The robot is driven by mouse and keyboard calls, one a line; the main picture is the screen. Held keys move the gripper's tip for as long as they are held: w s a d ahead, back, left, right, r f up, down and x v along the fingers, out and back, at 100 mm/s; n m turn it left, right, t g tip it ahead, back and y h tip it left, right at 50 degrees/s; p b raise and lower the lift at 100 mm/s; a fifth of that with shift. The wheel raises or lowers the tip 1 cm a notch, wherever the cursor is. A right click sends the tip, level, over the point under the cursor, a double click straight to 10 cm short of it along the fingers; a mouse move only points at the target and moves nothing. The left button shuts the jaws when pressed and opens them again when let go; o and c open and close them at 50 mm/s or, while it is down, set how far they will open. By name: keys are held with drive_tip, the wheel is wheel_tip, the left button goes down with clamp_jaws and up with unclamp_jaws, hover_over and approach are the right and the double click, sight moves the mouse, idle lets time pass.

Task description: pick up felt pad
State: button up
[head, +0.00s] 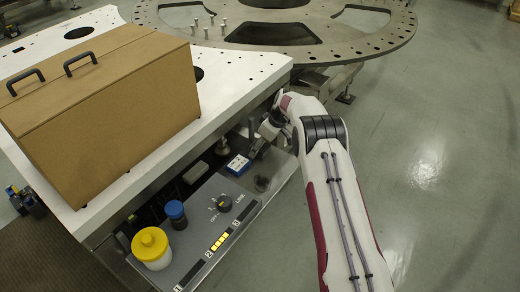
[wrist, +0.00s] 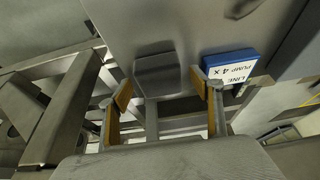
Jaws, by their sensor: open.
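A small grey block with rounded corners, which looks like the felt pad (head: 195,172), lies on the grey shelf below the white table edge, left of a blue-and-white box. In the wrist view the grey pad (wrist: 158,72) shows beyond and between my fingertips, with a gap to each. My gripper (wrist: 167,92) is open, with tan finger pads and nothing between them. In the head view my wrist comes in from the right, over the blue-and-white box; the fingertips are hard to make out there.
The blue-and-white box (head: 238,164) is close beside the pad and near one finger in the wrist view (wrist: 230,68). A yellow-lidded jar (head: 150,247), a blue-capped jar (head: 176,213) and a dial (head: 225,202) stand nearer. A cardboard box (head: 100,110) sits on the white table (head: 225,75).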

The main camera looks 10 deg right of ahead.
drive_tip(key=c, duration=1.1)
drive_tip(key=shift+c, duration=0.2)
drive_tip(key=shift+r, duration=0.15)
wheel_tip(320, 180, up, 10)
drive_tip(key=shift+o, duration=0.8)
drive_tip(key=shift+c, duration=0.6)
